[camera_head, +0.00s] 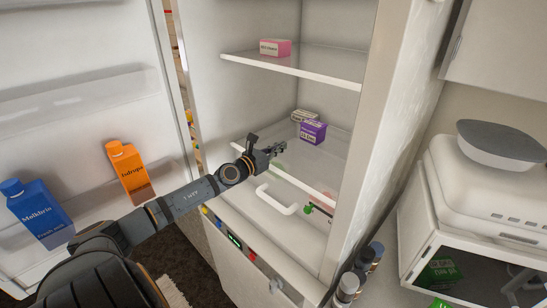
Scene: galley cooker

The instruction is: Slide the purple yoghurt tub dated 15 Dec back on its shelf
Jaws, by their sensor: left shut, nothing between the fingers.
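The purple yoghurt tub (313,132) stands on the lower glass shelf (325,194) of the open fridge, towards the right. Its label is too small to read for a date. A pale tub with a dark label (304,116) stands close behind it, partly hidden. My left gripper (280,149) reaches in from the left over the front of this shelf. It is shut and empty, in front of and to the left of the purple tub, with a gap between them. My right gripper is out of view.
A pink tub (275,48) stands on the upper shelf (295,66). The open door at left holds an orange carton (130,170) and a blue carton (38,213). The fridge's right wall (372,120) bounds the space.

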